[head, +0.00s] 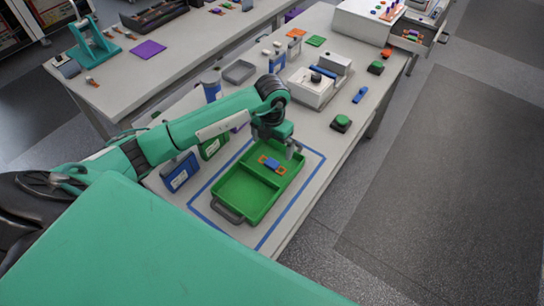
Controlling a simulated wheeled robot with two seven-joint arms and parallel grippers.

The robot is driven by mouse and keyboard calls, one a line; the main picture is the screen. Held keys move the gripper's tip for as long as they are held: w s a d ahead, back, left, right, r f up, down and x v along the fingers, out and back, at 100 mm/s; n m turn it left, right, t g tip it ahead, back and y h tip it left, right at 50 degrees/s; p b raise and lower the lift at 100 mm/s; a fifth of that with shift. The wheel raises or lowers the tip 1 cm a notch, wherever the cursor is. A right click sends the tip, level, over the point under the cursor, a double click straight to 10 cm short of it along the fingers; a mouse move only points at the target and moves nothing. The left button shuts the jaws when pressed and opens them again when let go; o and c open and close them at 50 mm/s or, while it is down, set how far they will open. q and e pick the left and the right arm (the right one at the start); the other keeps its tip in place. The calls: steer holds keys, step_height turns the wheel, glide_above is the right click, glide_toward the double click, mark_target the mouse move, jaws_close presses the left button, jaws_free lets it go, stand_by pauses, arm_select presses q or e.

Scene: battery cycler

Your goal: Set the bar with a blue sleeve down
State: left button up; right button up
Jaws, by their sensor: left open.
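A small orange piece with a blue middle, which looks like the bar with a blue sleeve (272,164), lies in the far compartment of the green tray (232,213). My left gripper (277,147) is open just above it, pointing down, with nothing seen between its fingers. I cannot tell whether the fingertips touch the bar. The near compartment of the tray looks empty. My right gripper is not in view.
The tray stands inside a blue outline (292,205) on the table. Blue and green boxes (178,171) stand to its left. A white device (308,88), green buttons (341,122) and a small blue item (360,95) lie further back.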

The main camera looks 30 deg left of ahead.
arm_select(q)
step_height(320, 180, up, 4)
steer(key=shift+f+b, duration=0.1)
steer(key=shift+b, duration=0.2)
steer(key=shift+s, duration=0.1)
stand_by(0.3)
